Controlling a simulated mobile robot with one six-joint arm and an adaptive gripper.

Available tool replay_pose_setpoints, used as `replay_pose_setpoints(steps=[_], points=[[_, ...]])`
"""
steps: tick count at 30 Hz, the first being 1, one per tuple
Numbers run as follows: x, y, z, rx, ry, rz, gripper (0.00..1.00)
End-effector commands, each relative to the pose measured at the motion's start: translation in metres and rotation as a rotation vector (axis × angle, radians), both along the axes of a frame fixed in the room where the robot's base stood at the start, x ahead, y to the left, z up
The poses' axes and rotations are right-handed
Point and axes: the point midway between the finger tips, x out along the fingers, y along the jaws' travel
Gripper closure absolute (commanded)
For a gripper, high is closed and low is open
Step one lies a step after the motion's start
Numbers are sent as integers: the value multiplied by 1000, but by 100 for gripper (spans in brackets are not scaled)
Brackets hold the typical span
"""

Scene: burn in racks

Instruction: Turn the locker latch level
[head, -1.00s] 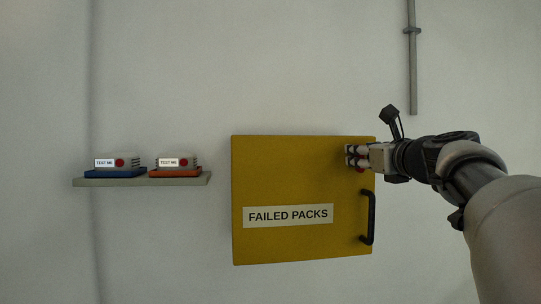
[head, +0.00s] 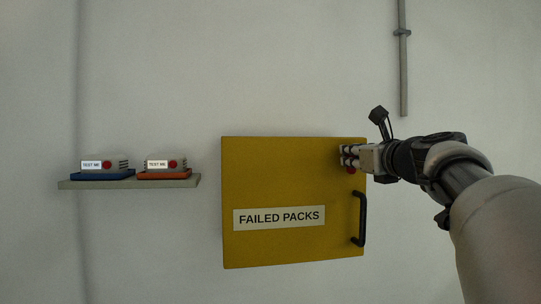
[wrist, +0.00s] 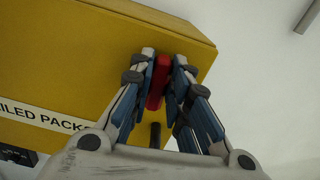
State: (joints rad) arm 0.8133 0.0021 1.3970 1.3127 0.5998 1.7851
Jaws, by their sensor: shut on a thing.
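The yellow locker (head: 285,180) is mounted on the wall, its door shut and labelled FAILED PACKS. Its red latch (wrist: 158,85) is near the upper right corner of the door. My gripper (wrist: 164,62) is shut on the latch, one finger on each side. In the head view my gripper (head: 347,157) covers most of the latch, and only a bit of red (head: 351,170) shows below the fingers. The latch's exact angle against level is hard to tell.
A black door handle (head: 361,218) is below the latch. A wall shelf (head: 130,182) on the left holds a blue tray (head: 100,176) and an orange tray (head: 163,176), each with a TEST ME pack. A grey pipe (head: 403,60) runs down the wall at upper right.

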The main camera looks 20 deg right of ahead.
Motion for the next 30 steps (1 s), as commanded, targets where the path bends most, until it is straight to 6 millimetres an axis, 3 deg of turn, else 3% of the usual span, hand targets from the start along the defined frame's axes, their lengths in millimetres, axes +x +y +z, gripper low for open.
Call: replay_pose_setpoints(steps=[14,30], points=[[0,2,0,-100,21,-1,100],[1,7,-3,-562,130,-1,100]])
